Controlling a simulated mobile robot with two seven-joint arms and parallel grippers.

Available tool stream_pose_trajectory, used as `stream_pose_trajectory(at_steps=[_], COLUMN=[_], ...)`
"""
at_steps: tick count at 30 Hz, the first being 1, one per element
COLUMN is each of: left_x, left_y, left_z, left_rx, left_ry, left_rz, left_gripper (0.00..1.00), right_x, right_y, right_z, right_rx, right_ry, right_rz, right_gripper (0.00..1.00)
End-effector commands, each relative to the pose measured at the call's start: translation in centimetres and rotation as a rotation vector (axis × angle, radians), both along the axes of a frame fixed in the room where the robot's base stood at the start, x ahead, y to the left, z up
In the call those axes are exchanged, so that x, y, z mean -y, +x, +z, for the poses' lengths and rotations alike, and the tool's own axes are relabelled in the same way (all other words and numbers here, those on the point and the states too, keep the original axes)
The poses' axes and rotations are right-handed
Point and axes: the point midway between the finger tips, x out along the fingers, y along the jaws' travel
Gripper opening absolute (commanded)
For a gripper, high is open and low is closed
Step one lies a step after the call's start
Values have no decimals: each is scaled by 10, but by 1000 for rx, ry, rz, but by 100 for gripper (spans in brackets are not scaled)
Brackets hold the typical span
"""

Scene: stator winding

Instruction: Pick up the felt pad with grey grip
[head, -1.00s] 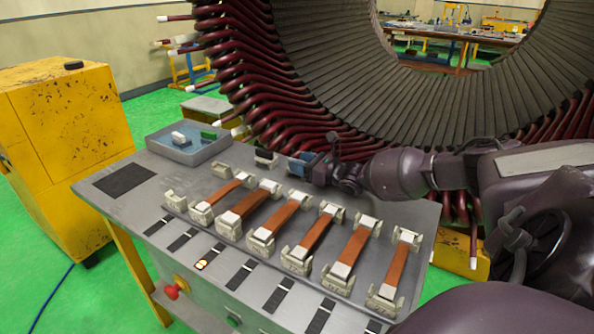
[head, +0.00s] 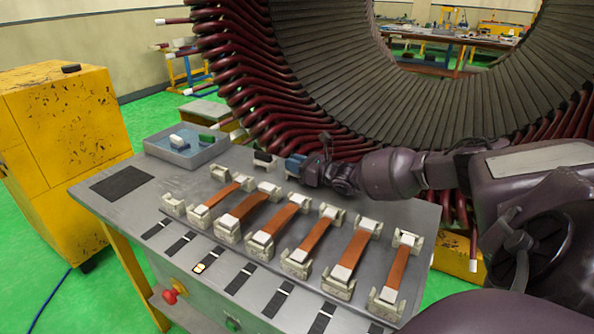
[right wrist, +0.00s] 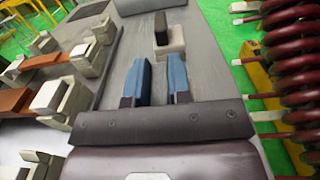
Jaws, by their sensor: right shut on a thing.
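My right gripper (head: 296,166) reaches in from the right over the back of the grey table, its blue fingers pointing left. In the right wrist view its two blue fingers (right wrist: 159,82) stand a short gap apart. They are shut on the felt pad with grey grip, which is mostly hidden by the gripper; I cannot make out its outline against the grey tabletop. Another small block, black with a pale base (head: 264,158), stands just left of the fingertips. In the right wrist view this black block (right wrist: 164,36) lies straight ahead of the fingers, apart from them. My left gripper is not in view.
Brown strips (head: 310,238) with pale ends rest on several pale holders in front of my gripper. A blue-grey tray (head: 212,152) with small blocks stands at the back left. The large stator (head: 312,75) with red coil ends rises close behind the table.

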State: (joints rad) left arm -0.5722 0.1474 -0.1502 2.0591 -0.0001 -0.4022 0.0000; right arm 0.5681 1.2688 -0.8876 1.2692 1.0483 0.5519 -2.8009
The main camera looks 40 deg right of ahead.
Motion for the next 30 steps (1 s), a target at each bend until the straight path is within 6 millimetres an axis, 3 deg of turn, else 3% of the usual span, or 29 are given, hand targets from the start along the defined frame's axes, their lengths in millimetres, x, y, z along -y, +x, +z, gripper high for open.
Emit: stream_pose_trajectory(at_steps=[5, 10, 19, 30], left_x=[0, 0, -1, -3], left_y=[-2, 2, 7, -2], left_z=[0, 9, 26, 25], left_rx=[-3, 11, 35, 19], left_ry=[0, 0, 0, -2], left_rz=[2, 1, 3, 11], left_gripper=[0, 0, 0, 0], right_x=[0, 1, 1, 0], right_y=[0, 0, -1, 0], right_z=[3, 23, 97, 175], right_rx=[1, 4, 8, 3], right_ry=[0, 0, -1, -2], right_rz=[0, 0, -1, 0], right_gripper=[0, 0, 0, 0])
